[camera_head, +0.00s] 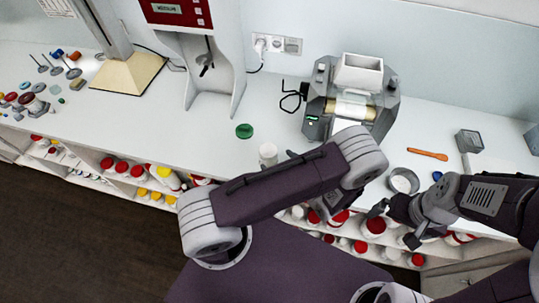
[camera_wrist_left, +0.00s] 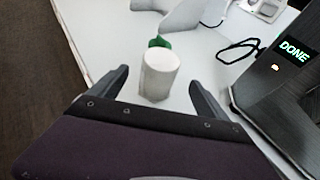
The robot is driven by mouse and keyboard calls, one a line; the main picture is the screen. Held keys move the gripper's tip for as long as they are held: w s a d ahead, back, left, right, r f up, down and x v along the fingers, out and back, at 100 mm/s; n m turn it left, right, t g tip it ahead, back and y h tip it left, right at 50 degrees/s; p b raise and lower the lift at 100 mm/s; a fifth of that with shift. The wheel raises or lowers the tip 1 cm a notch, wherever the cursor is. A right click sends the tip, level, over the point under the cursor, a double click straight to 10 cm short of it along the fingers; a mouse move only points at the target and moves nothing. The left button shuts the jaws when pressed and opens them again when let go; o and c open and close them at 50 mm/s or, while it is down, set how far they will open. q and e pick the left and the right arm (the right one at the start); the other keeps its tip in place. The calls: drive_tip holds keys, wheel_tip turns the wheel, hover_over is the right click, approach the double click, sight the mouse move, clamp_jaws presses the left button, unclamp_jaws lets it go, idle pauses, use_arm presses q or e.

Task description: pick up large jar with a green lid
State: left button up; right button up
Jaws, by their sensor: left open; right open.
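A white jar (camera_head: 268,153) stands upright on the counter, with no green lid on it. A round green lid (camera_head: 244,131) lies on the counter behind and left of it. In the left wrist view the jar (camera_wrist_left: 159,75) stands between the spread fingers of my left gripper (camera_wrist_left: 162,90), with gaps at both sides; the green lid (camera_wrist_left: 159,42) shows behind it. In the head view my left arm hides most of that gripper. My right gripper (camera_head: 394,226) is open and empty at the counter's front edge, right of the jar.
A three-roll mill (camera_head: 352,104) stands behind and right of the jar; its screen reads DONE in the wrist view. A round dish (camera_head: 403,181) and an orange spatula (camera_head: 427,154) lie to the right. Shelves below hold several lidded jars.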

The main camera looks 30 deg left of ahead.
sight(263, 149)
use_arm(q)
drive_tip(key=shift+w+a, duration=0.15)
drive_tip(key=shift+a, duration=0.2)
drive_tip(key=p+x, duration=0.1)
drive_tip(key=x, duration=0.1)
drive_tip(key=shift+a+f, duration=0.1)
drive_tip(key=shift+a, duration=0.35)
drive_tip(key=shift+w+a+f, duration=0.25)
drive_tip(key=shift+a, duration=0.05)
drive_tip(key=p+x, duration=0.2)
drive_tip(key=x, duration=0.2)
drive_tip(key=shift+w+a+p, duration=0.25)
drive_tip(key=shift+p, duration=0.15)
drive_tip(key=shift+w+a+f, duration=0.1)
drive_tip(key=shift+a+f, duration=0.1)
drive_tip(key=shift+d+r, duration=0.1)
drive_tip(key=shift+d, duration=0.05)
drive_tip(key=c, duration=1.4)
drive_tip(key=shift+r, duration=0.1)
wheel_tip(263, 149, up, 10)
drive_tip(key=shift+f+b, duration=0.1)
drive_tip(key=shift+b, duration=0.65)
